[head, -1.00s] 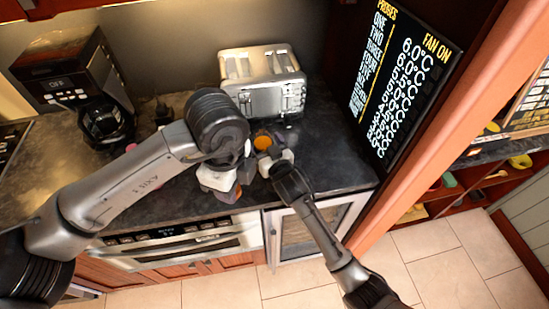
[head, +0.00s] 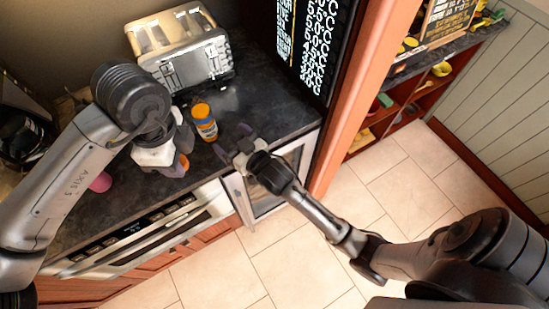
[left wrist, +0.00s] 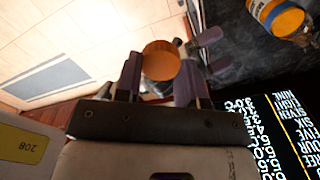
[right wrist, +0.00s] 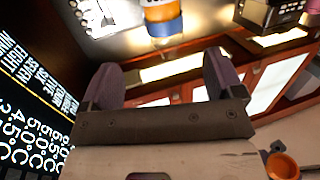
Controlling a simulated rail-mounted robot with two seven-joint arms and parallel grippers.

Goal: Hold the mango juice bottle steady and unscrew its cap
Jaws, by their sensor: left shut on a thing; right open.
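The mango juice bottle (head: 204,124) stands upright on the dark counter, with a blue band on its label. It also shows in the left wrist view (left wrist: 270,14) and the right wrist view (right wrist: 162,20). Its top looks orange; I cannot tell its mouth clearly. My left gripper (head: 178,166) is left of the bottle, apart from it. It is shut on the round orange cap (left wrist: 161,60), which sits between its fingers. My right gripper (head: 234,144) is open and empty, just right of and in front of the bottle, its fingers (right wrist: 162,85) apart.
A silver toaster (head: 185,55) stands behind the bottle. A black coffee maker (head: 22,130) is at the left. A pink object (head: 100,182) is by my left arm. The black menu board (head: 318,45) rises at the right. The counter right of the bottle is clear.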

